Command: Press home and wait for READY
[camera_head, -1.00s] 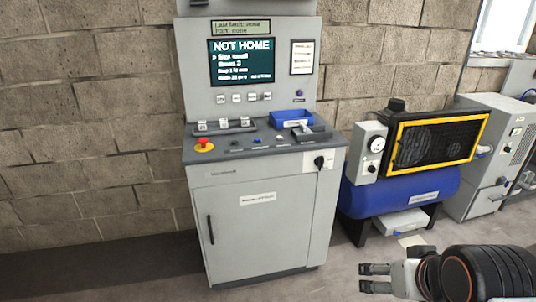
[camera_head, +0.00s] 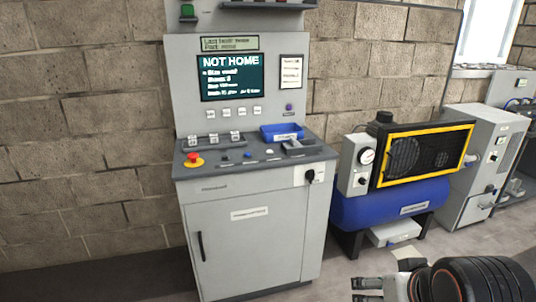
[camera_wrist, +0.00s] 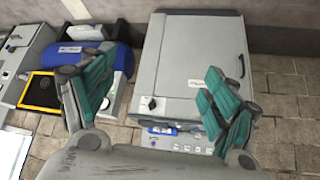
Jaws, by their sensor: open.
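A grey control cabinet (camera_head: 250,245) stands against the block wall in the head view. Its dark screen (camera_head: 231,77) reads NOT HOME, with smaller lines below. A row of small buttons (camera_head: 232,112) sits under the screen, and a purple button (camera_head: 289,107) is at their right. The sloped desk has a red emergency stop (camera_head: 193,159) on a yellow base, small buttons and a blue tray (camera_head: 282,132). My gripper (camera_head: 366,291) is at the lower right, empty and apart from the cabinet. In the wrist view my gripper (camera_wrist: 158,100) shows spread green-padded fingers, with the cabinet (camera_wrist: 195,60) beyond.
A blue compressor tank (camera_head: 385,205) with a yellow-framed guard (camera_head: 425,153) stands right of the cabinet. A grey machine (camera_head: 480,160) is farther right. A green button (camera_head: 187,11) and a shelf show above the screen. Floor is clear left of the cabinet.

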